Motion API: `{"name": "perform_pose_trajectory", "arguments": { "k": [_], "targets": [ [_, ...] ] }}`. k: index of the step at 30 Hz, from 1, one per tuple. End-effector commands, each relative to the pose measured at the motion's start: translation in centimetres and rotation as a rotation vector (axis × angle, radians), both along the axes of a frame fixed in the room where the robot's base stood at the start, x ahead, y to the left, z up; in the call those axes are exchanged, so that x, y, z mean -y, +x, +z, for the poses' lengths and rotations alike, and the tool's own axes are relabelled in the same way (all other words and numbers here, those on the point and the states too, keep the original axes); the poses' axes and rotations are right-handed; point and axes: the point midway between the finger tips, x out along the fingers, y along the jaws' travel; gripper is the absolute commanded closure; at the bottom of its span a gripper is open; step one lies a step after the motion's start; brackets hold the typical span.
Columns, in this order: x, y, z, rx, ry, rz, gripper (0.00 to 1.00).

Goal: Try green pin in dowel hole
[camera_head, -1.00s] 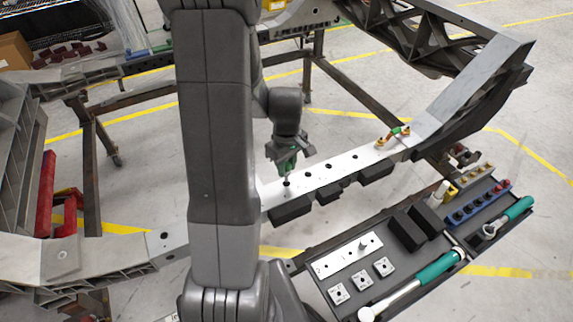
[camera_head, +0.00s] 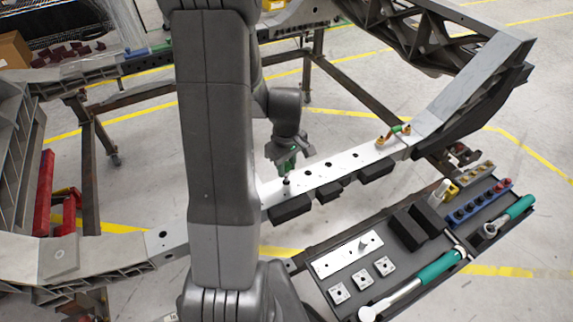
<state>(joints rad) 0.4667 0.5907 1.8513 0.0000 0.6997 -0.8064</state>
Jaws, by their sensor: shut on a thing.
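My gripper (camera_head: 286,165) is shut on the green pin (camera_head: 288,164) above the light metal rail. The pin points down, and its lower tip is at or just above a dark hole (camera_head: 287,182) near the left part of the rail. I cannot tell whether the tip has entered the hole. The rail (camera_head: 345,159) is a pale bar with several dark holes along its top. My arm hides part of the rail on the left.
A dark tray (camera_head: 335,292) at the lower right holds a plate (camera_head: 347,254), small square blocks, green-handled tools (camera_head: 437,267) and a blue holder (camera_head: 478,206). Black blocks (camera_head: 292,207) line the rail's front.

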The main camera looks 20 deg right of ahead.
Motion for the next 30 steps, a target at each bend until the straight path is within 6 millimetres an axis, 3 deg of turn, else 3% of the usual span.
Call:
{"name": "perform_pose_trajectory", "arguments": {
  "k": [17,30],
  "targets": [
    [0.0,0.0,-1.8,0.000,0.000,0.000,1.00],
    [0.0,0.0,-1.8,0.000,0.000,0.000,1.00]
  ]
}}
